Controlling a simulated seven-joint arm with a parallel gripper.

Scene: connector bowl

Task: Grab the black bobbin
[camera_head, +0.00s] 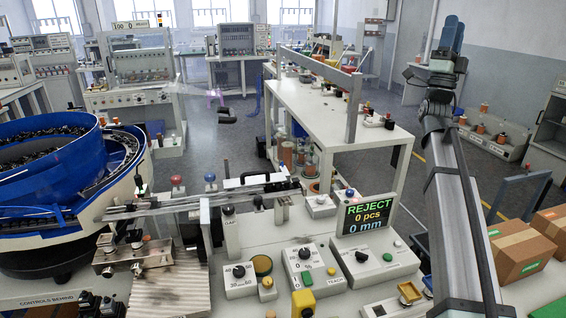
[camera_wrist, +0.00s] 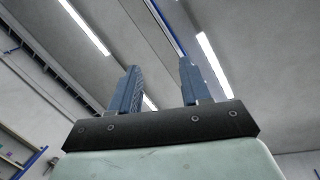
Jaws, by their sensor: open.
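My gripper (camera_head: 452,32) is raised at the upper right of the head view, at the top of my arm. In the wrist view my gripper (camera_wrist: 159,80) has its two blue fingers apart, with nothing between them and only ceiling and lamps behind. I cannot single out the black bobbin for certain in the head view. Several small dark parts lie on the machine and benches, too small to tell apart. The wrist view shows no bobbin. My gripper is far above the bench and touches nothing.
A blue bowl feeder (camera_head: 50,160) full of dark parts stands at left, with a metal track (camera_head: 190,203) leading right. Control boxes and a REJECT display (camera_head: 364,216) crowd the front bench. A white table (camera_head: 330,120) stands behind. Cardboard boxes (camera_head: 520,250) sit at right.

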